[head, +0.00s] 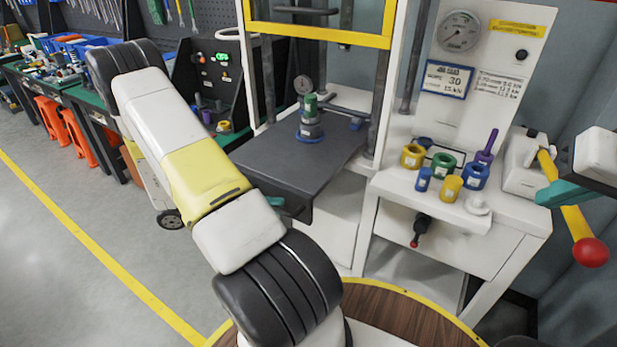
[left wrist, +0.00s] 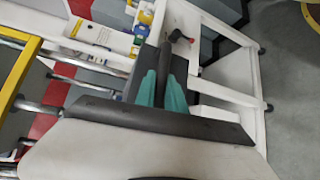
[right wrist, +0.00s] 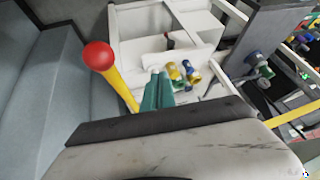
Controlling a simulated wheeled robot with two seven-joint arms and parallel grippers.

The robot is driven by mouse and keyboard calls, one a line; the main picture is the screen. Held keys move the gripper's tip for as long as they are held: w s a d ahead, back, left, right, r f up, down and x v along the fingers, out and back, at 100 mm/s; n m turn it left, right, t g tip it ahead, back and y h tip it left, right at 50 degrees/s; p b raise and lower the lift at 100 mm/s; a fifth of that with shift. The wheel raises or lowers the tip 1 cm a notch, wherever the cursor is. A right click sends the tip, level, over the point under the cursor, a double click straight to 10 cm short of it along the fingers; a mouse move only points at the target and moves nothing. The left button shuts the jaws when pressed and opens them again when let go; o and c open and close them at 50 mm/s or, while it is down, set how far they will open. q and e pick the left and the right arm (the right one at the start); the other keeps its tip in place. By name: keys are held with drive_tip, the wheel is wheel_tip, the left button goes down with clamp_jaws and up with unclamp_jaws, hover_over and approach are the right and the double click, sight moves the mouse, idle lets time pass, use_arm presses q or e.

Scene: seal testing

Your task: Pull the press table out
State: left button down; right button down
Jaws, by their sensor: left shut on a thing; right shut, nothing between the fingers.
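The press table (head: 290,160) is a dark grey flat plate under the yellow-framed press, sticking out toward me. A green and grey fitting with a gauge stands on it in a blue ring (head: 309,133). My left gripper (head: 291,206) is at the table's front edge, mostly hidden behind my forearm. My right gripper (head: 558,193) is shut and empty beside the yellow lever at the right. In the right wrist view its teal fingertips (right wrist: 158,78) are together.
The yellow lever has a red ball (head: 591,252). Coloured rings and plugs (head: 445,165) stand on the white bench (head: 520,215) right of the table. A red-tipped black knob (head: 420,229) juts from the bench front. Grey floor lies open at the left.

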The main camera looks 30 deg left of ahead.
use_arm(q)
drive_tip(key=s+a, duration=0.1)
drive_tip(key=s, duration=1.7)
drive_tip(key=shift+a, duration=0.25)
drive_tip(key=shift+s, duration=0.15)
drive_tip(key=c, duration=1.4)
unclamp_jaws()
drive_tip(key=shift+s, duration=0.1)
drive_tip(key=v, duration=0.7)
drive_tip(key=shift+s+a, duration=0.15)
drive_tip(key=shift+a, duration=0.2)
drive_tip(key=shift+r, duration=0.1)
